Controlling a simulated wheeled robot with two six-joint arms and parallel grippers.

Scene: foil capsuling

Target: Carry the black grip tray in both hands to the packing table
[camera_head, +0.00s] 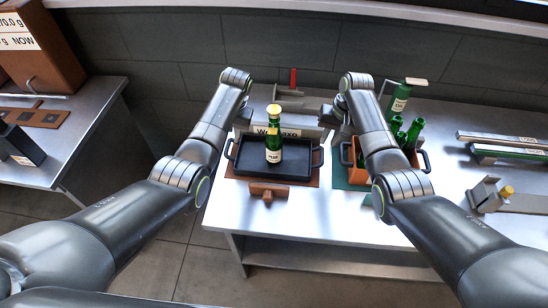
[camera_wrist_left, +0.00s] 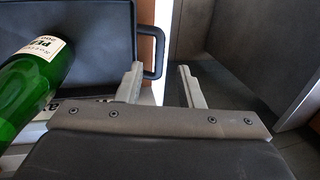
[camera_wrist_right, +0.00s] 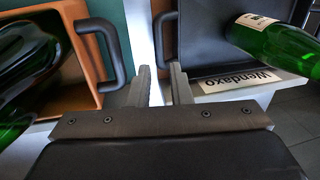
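The black grip tray (camera_head: 242,160) lies on a brown mat on the metal table, with a dark handle at each end. A green bottle (camera_head: 273,140) with a yellow top stands on it. My left gripper (camera_wrist_left: 160,76) is open; the tray's handle (camera_wrist_left: 155,42) shows just beyond its fingertips, not clearly between them. My right gripper (camera_wrist_right: 161,76) is open with a narrower gap; the tray's other handle (camera_wrist_right: 161,42) shows just beyond its fingertips. In the head view both wrists are over the tray's far side, and the fingers are mostly hidden.
An orange crate (camera_head: 361,172) of green bottles stands close right of the tray; its handle (camera_wrist_right: 104,50) is beside my right gripper. A name sign (camera_head: 311,133) stands behind the tray, and a brown block (camera_head: 268,190) lies in front. Another metal table (camera_head: 95,105) is at left, across a floor gap.

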